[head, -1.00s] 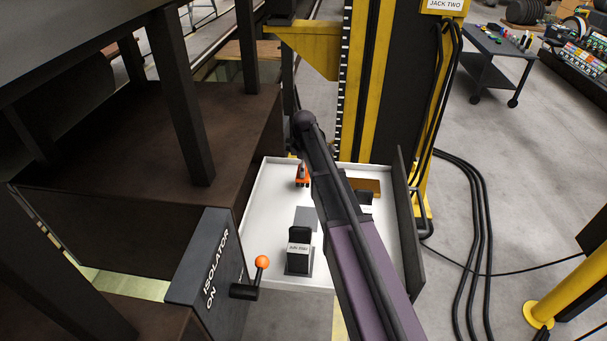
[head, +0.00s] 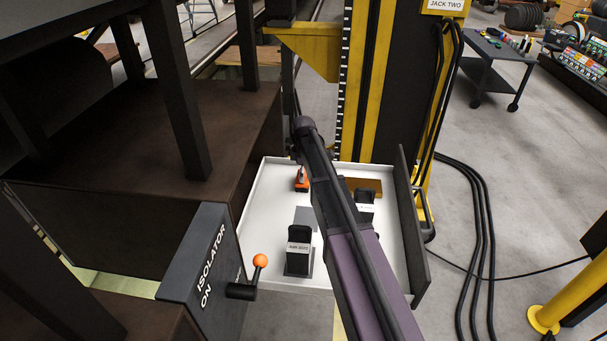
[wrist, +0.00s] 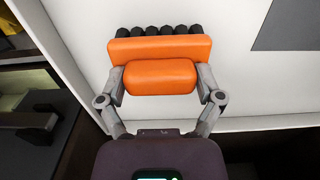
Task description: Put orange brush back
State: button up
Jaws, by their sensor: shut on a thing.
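The orange brush (wrist: 160,76) has an orange handle, an orange back and a row of dark bristles. My gripper (wrist: 161,79) is shut on its handle in the wrist view, one finger on each side. The brush is over the white tray (wrist: 230,60), bristles pointing away from me; I cannot tell whether it touches the tray. In the head view the brush (head: 301,184) shows at the tray's far left, partly hidden by my arm. A dark grey patch (head: 306,217) lies on the tray floor and also shows in the wrist view (wrist: 290,25).
Two dark labelled holders, one near the front (head: 299,252) and one at the right (head: 365,205), stand in the white tray (head: 262,205). A brown block (head: 366,186) lies behind. The isolator box (head: 208,262) with its orange-knobbed lever (head: 260,261) is close at the left. The yellow jack column (head: 385,90) rises behind.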

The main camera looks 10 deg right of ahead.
jog(key=shift+f, duration=0.15)
jog(key=o, duration=0.9)
jog(key=shift+o, duration=0.2)
notch_tip(320, 180, up, 12)
jog(key=p, duration=1.2)
jog(key=shift+r, duration=0.2)
jog(key=s+d+m, duration=0.2)
jog(key=s+m, duration=1.2)
jog(key=s, duration=1.5)
jog(key=shift+s+d+m, duration=0.15)
jog(key=shift+d+m, duration=0.2)
jog(key=shift+m, duration=0.05)
